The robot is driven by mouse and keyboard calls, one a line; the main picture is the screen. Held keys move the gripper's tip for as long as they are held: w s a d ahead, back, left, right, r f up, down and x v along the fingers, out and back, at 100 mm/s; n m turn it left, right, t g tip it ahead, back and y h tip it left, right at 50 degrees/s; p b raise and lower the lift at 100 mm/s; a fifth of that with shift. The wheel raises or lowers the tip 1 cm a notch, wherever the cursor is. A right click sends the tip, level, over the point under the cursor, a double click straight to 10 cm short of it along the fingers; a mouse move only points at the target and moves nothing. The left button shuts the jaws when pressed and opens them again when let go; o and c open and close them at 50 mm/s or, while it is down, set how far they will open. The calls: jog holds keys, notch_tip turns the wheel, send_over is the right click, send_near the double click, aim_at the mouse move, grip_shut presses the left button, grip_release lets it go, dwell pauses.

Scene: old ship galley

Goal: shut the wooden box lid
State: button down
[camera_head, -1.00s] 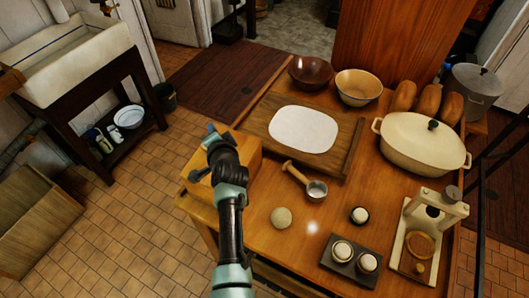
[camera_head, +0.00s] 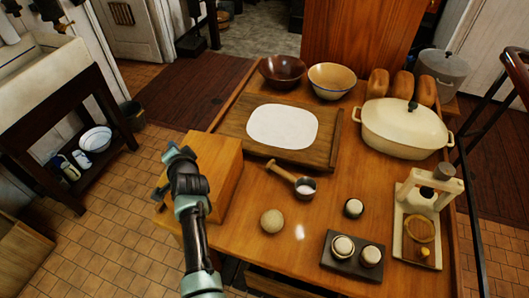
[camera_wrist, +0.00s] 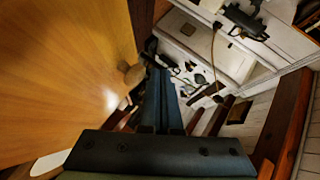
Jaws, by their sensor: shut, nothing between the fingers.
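The wooden box (camera_head: 218,163) is an orange-brown block at the left edge of the table in the head view. Its broad top looks flat and smooth; I cannot tell whether the lid is fully down, and my arm hides part of its left side. My gripper (camera_head: 173,153) is at the box's left side, and I cannot tell whether it touches. In the wrist view my gripper (camera_wrist: 160,105) has its fingers together with nothing between them. A large wooden surface (camera_wrist: 65,75) fills the left of that view, close to the fingers.
On the table stand a wooden board with a white sheet (camera_head: 282,127), two bowls (camera_head: 283,71), a wooden-handled scoop (camera_head: 290,178), a pale ball (camera_head: 272,221) and a cream pot (camera_head: 405,128). A dark stand with a sink (camera_head: 75,120) is at the left.

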dwell(0.7)
jog(key=r+p, duration=0.2)
jog(key=r, duration=0.1)
jog(key=r+p, duration=0.1)
jog(key=shift+w+d+r, duration=0.1)
jog(key=shift+w+r, duration=0.15)
jog(key=shift+r, duration=0.15)
jog(key=s+a+r, duration=0.2)
jog(key=s+r, duration=0.4)
jog(key=shift+s+a+r, duration=0.15)
jog(key=shift+s+r, duration=0.1)
jog(key=shift+s, duration=0.15)
